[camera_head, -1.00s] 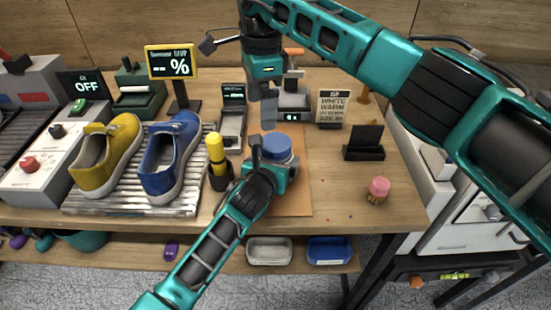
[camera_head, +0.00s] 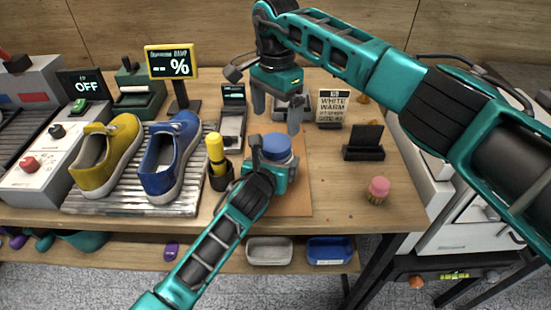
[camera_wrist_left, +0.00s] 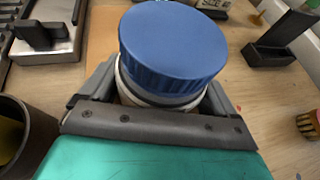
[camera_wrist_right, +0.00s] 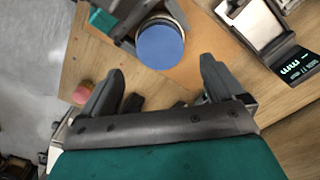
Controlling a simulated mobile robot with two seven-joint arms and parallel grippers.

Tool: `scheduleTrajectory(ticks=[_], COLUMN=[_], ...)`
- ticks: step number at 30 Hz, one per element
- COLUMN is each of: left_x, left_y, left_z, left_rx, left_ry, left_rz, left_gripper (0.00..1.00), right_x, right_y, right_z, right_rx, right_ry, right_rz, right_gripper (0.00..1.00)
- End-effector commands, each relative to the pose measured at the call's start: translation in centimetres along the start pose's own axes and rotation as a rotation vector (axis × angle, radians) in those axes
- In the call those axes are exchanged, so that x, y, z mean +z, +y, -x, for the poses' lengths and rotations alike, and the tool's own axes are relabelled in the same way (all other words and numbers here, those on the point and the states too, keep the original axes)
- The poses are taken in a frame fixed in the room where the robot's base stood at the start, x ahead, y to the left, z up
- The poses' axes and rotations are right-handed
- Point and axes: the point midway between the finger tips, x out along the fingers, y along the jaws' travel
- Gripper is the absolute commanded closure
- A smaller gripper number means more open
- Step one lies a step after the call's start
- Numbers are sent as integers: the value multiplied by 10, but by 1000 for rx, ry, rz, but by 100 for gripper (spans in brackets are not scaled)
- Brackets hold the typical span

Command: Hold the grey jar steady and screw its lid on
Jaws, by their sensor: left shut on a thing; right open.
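The grey jar (camera_wrist_left: 128,88) stands on the brown mat, mostly hidden by its lid and my left gripper. The blue lid (camera_head: 277,146) sits on top of the jar; it also shows in the left wrist view (camera_wrist_left: 172,45) and the right wrist view (camera_wrist_right: 160,45). A grey rim shows under the lid; I cannot tell how tight it is. My left gripper (camera_head: 272,166) is shut around the jar's body below the lid. My right gripper (camera_head: 277,110) is open and empty, above and behind the lid, apart from it, with its fingers pointing down.
The brown mat (camera_head: 297,195) lies under the jar. A yellow marker in a dark cup (camera_head: 218,170) stands close left of my left gripper. A price card (camera_head: 332,107), a black stand (camera_head: 364,145) and a pink-topped brush (camera_head: 378,190) are on the right. Shoes stand on a ribbed rack (camera_head: 130,203).

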Motion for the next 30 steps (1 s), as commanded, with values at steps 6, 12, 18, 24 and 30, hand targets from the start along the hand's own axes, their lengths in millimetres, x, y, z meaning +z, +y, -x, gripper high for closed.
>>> scheduleTrajectory(ticks=[6,12,18,24,30], left_x=[0,0,0,0,-1], left_y=[0,0,0,0,0], left_z=[0,0,0,0,0], left_rx=[0,0,0,0,0], left_ry=[1,1,1,1,1], left_rz=[1,1,1,1,1], left_gripper=[95,95,95,95,95], right_x=[1,1,0,0,0], right_y=[0,0,0,0,0], right_z=[-36,-60,-68,-69,-68], right_rx=[2,1,0,0,0], right_ry=[-3,-3,0,0,0], right_rz=[-1,-1,0,0,0], right_gripper=[5,5,5,5,21])
